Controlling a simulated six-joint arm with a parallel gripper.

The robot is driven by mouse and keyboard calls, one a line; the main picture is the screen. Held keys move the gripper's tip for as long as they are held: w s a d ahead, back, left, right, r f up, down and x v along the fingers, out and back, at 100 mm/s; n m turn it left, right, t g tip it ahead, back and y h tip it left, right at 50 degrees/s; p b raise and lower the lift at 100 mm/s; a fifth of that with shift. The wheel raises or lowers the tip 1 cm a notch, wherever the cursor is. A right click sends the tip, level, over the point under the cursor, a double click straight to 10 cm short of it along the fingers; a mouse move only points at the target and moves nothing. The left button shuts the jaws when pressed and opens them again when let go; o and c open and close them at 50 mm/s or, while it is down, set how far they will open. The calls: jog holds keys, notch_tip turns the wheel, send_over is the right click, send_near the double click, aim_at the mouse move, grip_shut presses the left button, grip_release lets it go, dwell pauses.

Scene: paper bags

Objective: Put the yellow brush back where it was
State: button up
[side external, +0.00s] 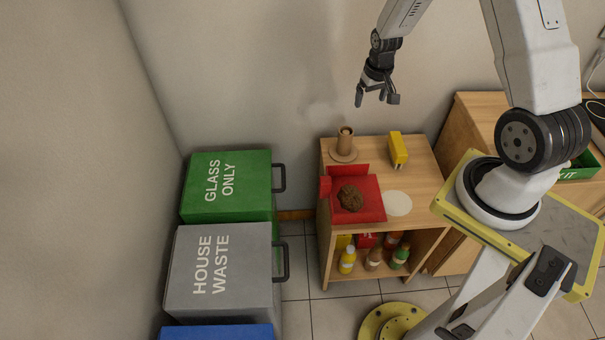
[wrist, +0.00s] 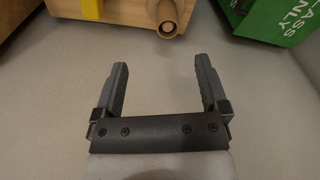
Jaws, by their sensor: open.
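The yellow brush (side external: 398,149) stands on the wooden cabinet top (side external: 425,178), toward the back right, with a pale lower end. Part of a yellow thing, likely the same brush, shows at the top edge of the wrist view (wrist: 92,8). My gripper (side external: 376,99) is in the air above and behind the cabinet top, well apart from the brush. In the wrist view my gripper (wrist: 158,75) is open, with nothing between its fingers.
On the cabinet top are a brown roll on a round base (side external: 345,142), a red tray (side external: 371,200) holding a brown lump (side external: 351,197), and a pale disc (side external: 398,203). Bottles (side external: 348,260) fill the shelf below. Green (side external: 230,185) and grey (side external: 222,270) bins stand left.

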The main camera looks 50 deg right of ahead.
jog(key=s+a+r+n+t, duration=0.1)
jog(key=s+a+r, duration=0.3)
jog(key=a, duration=0.6)
jog(key=s+a+r+n, duration=0.4)
jog(key=a+r, duration=0.4)
jog(key=a, duration=0.2)
jog(key=shift+r+t, duration=0.4)
jog(key=shift+a, duration=0.1)
